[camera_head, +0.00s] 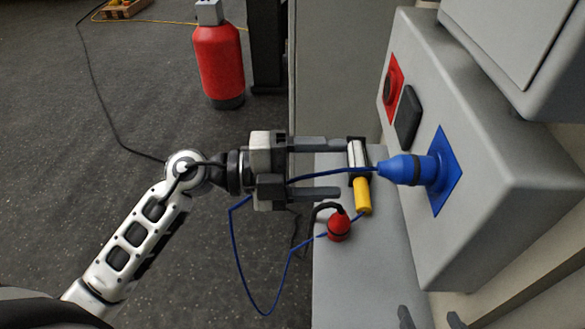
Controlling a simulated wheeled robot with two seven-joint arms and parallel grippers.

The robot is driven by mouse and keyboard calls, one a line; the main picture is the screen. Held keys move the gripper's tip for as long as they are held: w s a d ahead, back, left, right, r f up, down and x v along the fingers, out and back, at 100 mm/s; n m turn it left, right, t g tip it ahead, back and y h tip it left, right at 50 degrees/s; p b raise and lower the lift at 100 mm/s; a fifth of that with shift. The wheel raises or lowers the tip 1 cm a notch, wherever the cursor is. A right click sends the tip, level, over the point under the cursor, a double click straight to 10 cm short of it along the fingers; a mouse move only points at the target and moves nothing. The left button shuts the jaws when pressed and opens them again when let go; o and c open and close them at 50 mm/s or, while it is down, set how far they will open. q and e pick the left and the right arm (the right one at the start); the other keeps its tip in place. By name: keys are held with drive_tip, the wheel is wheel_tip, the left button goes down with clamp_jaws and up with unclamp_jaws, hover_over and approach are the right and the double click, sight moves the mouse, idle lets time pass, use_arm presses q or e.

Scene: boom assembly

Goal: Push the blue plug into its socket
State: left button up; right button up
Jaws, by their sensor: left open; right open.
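The blue plug (397,170) lies level at the blue socket (448,176) on the side of the grey box. Its front end meets the socket; how deep it sits cannot be told. A thin blue cable runs left from its back end, past my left gripper. My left gripper (338,168) is open, its two fingers pointing right toward the plug's back end, with a gap between them and the plug. What look like the dark fingertips of my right gripper (430,318) show at the bottom edge, apart and with nothing between them.
A red plug (339,227) and a yellow-ended item (363,195) are on the grey surface (350,280) below my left gripper. A red socket (391,86) and a black cover (407,116) are on the grey box (490,160). A red cylinder (218,60) stands on the floor behind.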

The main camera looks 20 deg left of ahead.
use_arm(q)
drive_tip(key=v, duration=0.4)
drive_tip(key=shift+s+a, duration=0.1)
drive_tip(key=shift+a, duration=0.25)
